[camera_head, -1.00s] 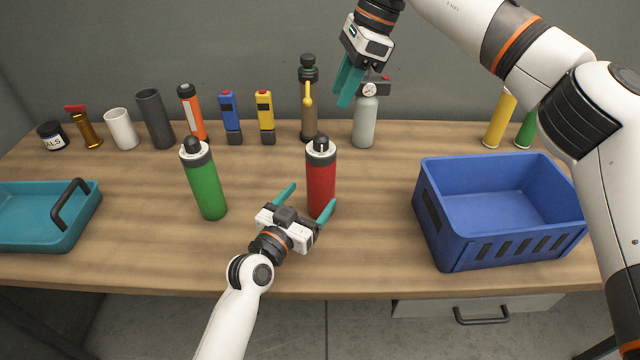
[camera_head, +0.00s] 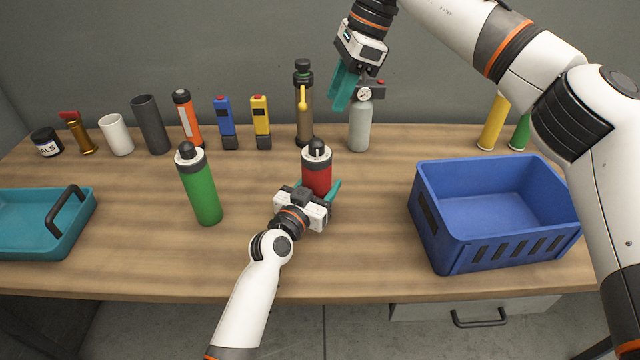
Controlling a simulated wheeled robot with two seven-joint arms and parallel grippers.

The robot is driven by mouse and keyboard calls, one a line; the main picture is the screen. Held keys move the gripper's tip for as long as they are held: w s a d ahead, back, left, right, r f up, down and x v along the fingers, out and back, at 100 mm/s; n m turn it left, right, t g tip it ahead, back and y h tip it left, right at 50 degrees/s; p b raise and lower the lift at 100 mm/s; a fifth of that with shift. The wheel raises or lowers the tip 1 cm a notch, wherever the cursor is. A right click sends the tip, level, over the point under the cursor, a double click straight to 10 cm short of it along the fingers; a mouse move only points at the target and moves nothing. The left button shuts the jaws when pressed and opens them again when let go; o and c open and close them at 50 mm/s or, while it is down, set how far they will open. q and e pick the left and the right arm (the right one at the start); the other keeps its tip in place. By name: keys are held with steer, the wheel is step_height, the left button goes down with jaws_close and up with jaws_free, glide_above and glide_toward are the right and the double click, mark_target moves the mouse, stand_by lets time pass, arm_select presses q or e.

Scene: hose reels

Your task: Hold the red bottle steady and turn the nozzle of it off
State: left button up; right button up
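The red bottle (camera_head: 317,178) stands upright near the middle of the table, with a grey collar and a white-and-black nozzle (camera_head: 316,150) on top. My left gripper (camera_head: 318,190) is at the bottle's front, with its teal fingers on either side of the lower body. Its body hides the bottle's base, and I cannot tell whether the fingers touch the bottle. My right gripper (camera_head: 342,88) hangs fingers down above the back of the table, up and to the right of the nozzle and apart from it. Its fingers overlap in view, so their gap is unclear.
A green bottle (camera_head: 201,190) stands to the left. A grey gauge bottle (camera_head: 360,125) is behind, near my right gripper. A blue crate (camera_head: 470,255) is at right, a teal tray (camera_head: 70,235) at left. Several containers line the back.

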mark_target(323, 147)
arm_select(q)
steer(key=c, duration=0.6)
arm_select(e)
steer(key=o, duration=0.3)
steer(key=f+t+y, duration=0.1)
steer(key=f+y, duration=0.1)
steer(key=a+f+y, duration=0.1)
steer(key=f+y, duration=0.1)
steer(key=a+f+m+t+y, duration=0.1)
steer(key=f+y, duration=0.1)
steer(key=shift+a+f+t, duration=0.2)
steer(key=shift+f+t, duration=0.05)
steer(key=shift+t, duration=0.05)
steer(key=shift+s+f+m+t+y, duration=0.25)
steer(key=shift+m+t+y, duration=0.2)
steer(key=shift+y, duration=0.35)
steer(key=s+d+f+m+t+y, duration=0.2)
steer(key=s+d+f+m+t, duration=0.2)
steer(key=s+d+m+t, duration=0.4)
steer(key=shift+t, duration=0.35)
steer(key=x, duration=1.2)
steer(key=shift+w+a+r, duration=0.1)
steer(key=shift+a, duration=0.2)
